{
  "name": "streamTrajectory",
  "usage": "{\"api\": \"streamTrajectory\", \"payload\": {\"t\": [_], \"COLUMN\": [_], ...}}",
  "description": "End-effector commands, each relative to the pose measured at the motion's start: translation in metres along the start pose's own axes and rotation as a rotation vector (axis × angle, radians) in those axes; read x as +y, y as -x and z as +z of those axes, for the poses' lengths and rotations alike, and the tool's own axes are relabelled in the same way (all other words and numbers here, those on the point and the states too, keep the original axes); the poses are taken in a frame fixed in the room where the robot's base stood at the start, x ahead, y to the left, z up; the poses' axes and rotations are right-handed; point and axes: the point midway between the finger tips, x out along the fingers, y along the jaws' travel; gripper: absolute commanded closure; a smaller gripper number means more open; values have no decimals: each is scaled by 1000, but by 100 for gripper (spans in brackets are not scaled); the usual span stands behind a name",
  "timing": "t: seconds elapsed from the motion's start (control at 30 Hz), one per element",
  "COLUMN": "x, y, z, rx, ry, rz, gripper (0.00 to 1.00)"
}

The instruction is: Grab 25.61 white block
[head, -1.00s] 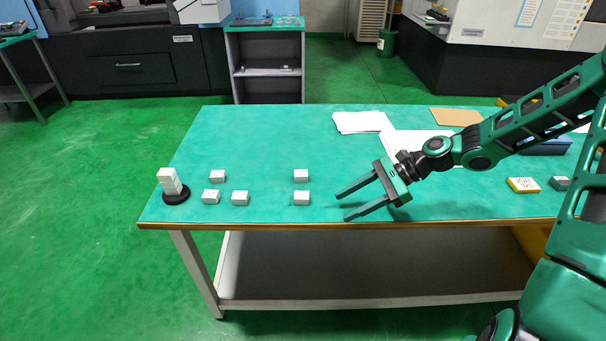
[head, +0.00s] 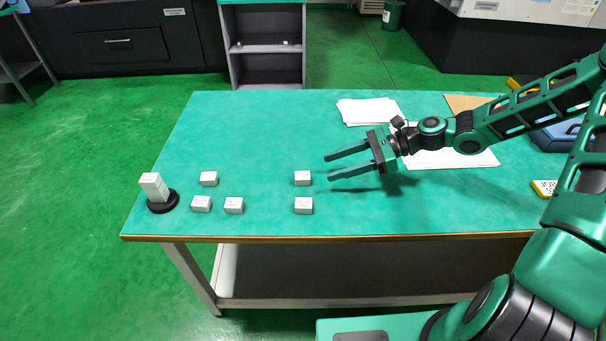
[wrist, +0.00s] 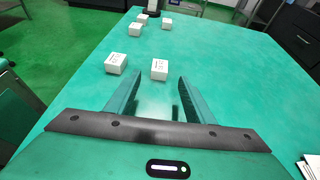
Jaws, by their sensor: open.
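Several small white blocks lie on the green table. Two are nearest my gripper in the head view: a back block (head: 302,178) and a front block (head: 303,206). Farther left are a back block (head: 209,179) and two front blocks (head: 201,204) (head: 233,206). A taller white block (head: 153,186) stands on a black round base (head: 163,204) at the far left. The markings are too small to read, so I cannot tell which is 25.61. My gripper (head: 327,168) is open and empty, pointing left, right of the near pair. The wrist view shows that pair (wrist: 116,63) (wrist: 159,69) beyond the fingers.
The table (head: 260,130) is clear around and behind the blocks. White papers (head: 368,111) lie at the back, and more lie under my arm. A yellow-and-white box (head: 544,188) and a blue case (head: 556,136) are at the right. The front edge is close to the front blocks.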

Motion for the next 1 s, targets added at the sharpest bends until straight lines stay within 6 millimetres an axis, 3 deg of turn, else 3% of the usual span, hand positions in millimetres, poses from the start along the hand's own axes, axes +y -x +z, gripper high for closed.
{"api": "streamTrajectory", "payload": {"t": [0.13, 0.37, 0.7, 1.0], "x": [-1, -1, -1, -1], "y": [-18, -31, -73, -79], "z": [-1, -2, 2, 1], "rx": [0, 1, 0, 2], "ry": [-2, -3, -2, -3], "rz": [-4, -7, -7, -10], "gripper": [52, 52, 52, 52]}}
